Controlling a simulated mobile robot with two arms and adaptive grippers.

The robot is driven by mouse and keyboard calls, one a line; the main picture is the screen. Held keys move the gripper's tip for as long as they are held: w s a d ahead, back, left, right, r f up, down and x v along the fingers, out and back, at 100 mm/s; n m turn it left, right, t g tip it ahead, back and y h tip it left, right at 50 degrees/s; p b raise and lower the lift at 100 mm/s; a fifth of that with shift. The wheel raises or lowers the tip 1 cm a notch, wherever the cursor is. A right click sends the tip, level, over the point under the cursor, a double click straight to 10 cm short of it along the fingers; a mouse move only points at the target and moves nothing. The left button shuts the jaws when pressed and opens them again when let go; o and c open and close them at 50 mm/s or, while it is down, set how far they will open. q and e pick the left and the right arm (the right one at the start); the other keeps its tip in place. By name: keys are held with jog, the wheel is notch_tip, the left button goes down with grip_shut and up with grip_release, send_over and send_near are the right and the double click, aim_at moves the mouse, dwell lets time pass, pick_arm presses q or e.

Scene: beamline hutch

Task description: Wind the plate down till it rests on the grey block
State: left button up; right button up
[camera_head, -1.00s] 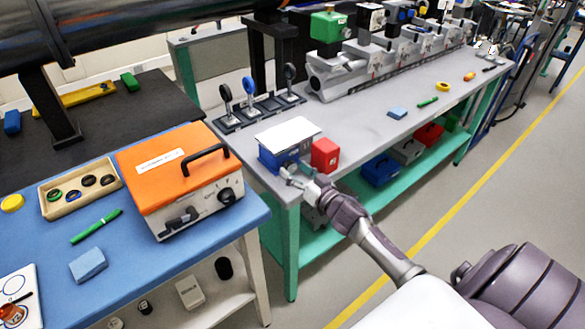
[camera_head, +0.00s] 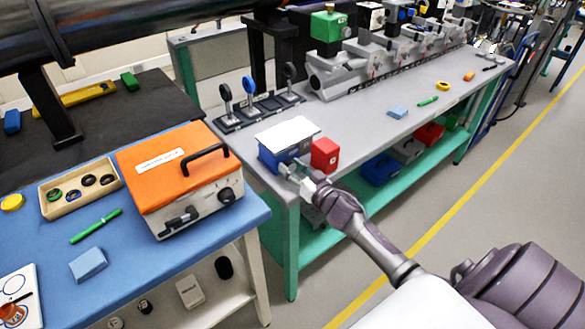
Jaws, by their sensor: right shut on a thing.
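The white plate (camera_head: 287,131) lies flat and level on top of a blue jack-like body (camera_head: 270,160) at the near end of the grey bench. My right gripper (camera_head: 292,171) is at the near right face of the blue body, just below the plate. It is shut on a small part there, most likely the jack's knob, which the fingers hide. A red block (camera_head: 325,155) stands upright just right of the plate. I cannot make out a grey block; it may be hidden by the plate or the blue body. My left gripper is not in view.
An orange-topped box (camera_head: 165,165) with a black handle stands on the blue bench to the left. Black stands with ring mounts (camera_head: 249,88) are behind the plate. The grey bench (camera_head: 365,125) is clear right of the red block, up to a blue pad (camera_head: 398,112).

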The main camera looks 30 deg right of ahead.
jog(key=n, duration=0.4)
jog(key=shift+n, duration=0.4)
jog(key=o, duration=1.1)
jog(key=shift+o, duration=0.2)
jog(key=s, duration=1.2)
jog(key=shift+d, duration=0.4)
jog(key=shift+f, duration=0.1)
